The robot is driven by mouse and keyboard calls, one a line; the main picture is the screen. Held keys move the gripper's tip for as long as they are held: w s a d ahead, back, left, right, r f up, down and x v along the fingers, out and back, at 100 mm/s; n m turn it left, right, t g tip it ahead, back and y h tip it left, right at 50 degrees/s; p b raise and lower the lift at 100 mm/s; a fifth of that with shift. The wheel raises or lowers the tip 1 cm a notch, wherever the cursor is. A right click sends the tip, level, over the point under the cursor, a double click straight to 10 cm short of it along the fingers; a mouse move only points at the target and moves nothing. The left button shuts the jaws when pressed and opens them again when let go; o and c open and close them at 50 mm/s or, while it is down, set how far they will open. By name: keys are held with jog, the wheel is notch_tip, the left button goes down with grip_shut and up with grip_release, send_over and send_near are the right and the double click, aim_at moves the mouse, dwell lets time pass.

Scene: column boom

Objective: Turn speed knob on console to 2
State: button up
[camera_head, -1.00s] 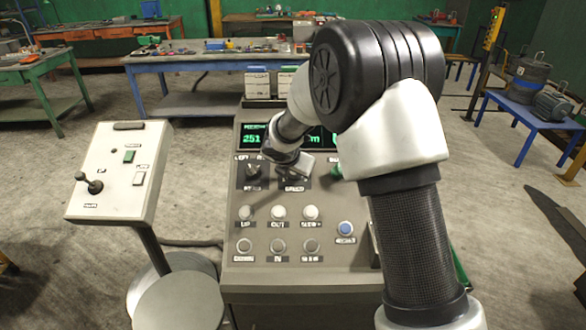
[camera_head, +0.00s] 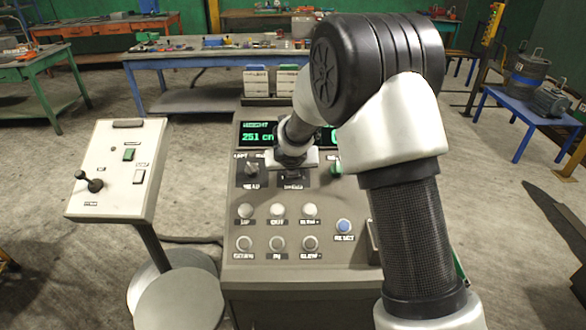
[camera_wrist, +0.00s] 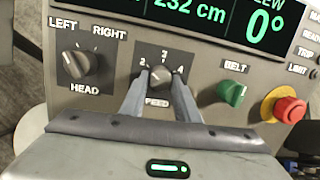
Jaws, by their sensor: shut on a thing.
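The speed knob (camera_wrist: 160,76) is a small grey knob on a dark plate of the console (camera_wrist: 120,24), above a partly covered label ending in "EED". Scale marks 2, at left, and 4, at right, show around it; a mark at the top is hard to read. My gripper (camera_wrist: 161,84) is shut on the knob, one finger on each side. The fingers partly cover the knob, and I cannot tell which mark it points to. In the head view my gripper (camera_head: 292,158) is over the console's upper middle and hides the knob.
The grey HEAD knob (camera_wrist: 82,62) is left of my gripper. The green BELT knob (camera_wrist: 232,93) and red button (camera_wrist: 289,109) are to the right. Round push buttons (camera_head: 278,211) lie below. A white joystick panel (camera_head: 120,170) stands left of the console.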

dwell(0.3)
jog(key=o, duration=1)
jog(key=shift+o, duration=0.2)
jog(key=p+v, duration=0.3)
jog(key=v, duration=1.4)
jog(key=shift+s+r+p, duration=0.2)
jog(key=shift+p, duration=0.1)
